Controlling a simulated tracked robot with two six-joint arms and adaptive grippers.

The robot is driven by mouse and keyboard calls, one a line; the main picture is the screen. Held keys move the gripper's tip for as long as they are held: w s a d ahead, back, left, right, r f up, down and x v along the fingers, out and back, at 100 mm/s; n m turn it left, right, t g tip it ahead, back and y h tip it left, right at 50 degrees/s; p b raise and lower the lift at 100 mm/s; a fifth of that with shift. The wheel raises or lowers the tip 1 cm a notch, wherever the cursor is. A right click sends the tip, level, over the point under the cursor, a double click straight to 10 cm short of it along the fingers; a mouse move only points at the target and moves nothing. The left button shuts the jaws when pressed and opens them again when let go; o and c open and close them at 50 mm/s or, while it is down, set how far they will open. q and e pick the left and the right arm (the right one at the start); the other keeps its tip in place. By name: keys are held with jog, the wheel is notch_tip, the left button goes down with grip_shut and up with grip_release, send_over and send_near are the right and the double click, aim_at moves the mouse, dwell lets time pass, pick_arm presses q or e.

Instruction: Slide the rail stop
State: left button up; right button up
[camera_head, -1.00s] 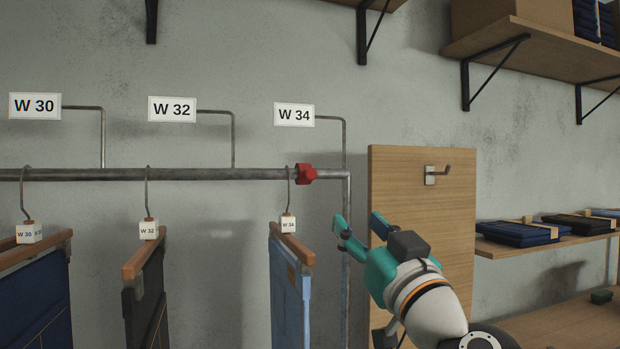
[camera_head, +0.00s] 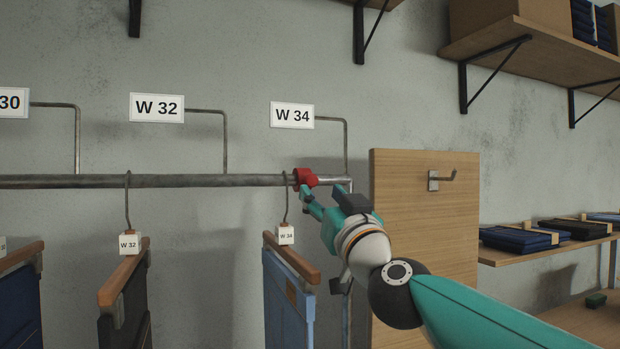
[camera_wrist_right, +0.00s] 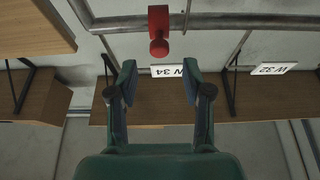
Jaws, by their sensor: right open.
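The red rail stop (camera_head: 305,178) sits on the grey metal rail (camera_head: 210,181) near its right end, just right of the W 34 hanger hook. My right gripper (camera_head: 322,193) is just below and right of the stop, and its fingers partly overlap it in the head view. In the right wrist view the red stop (camera_wrist_right: 158,30) is ahead of the open fingers (camera_wrist_right: 158,85), roughly centred between them and apart from them. Nothing is between the fingers. My left gripper is not in view.
Light blue jeans (camera_head: 288,300) hang on the W 34 hanger, and dark trousers (camera_head: 125,300) hang further left. The W 34 sign (camera_head: 292,115) stands above the rail. A wooden panel with a hook (camera_head: 440,180) stands right of the rail. Shelves (camera_head: 545,250) hold folded jeans.

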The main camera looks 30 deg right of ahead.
aim_at(312, 182)
jog(key=p+x, duration=0.1)
jog(key=x, duration=0.6)
jog(key=shift+d, duration=0.1)
grip_shut()
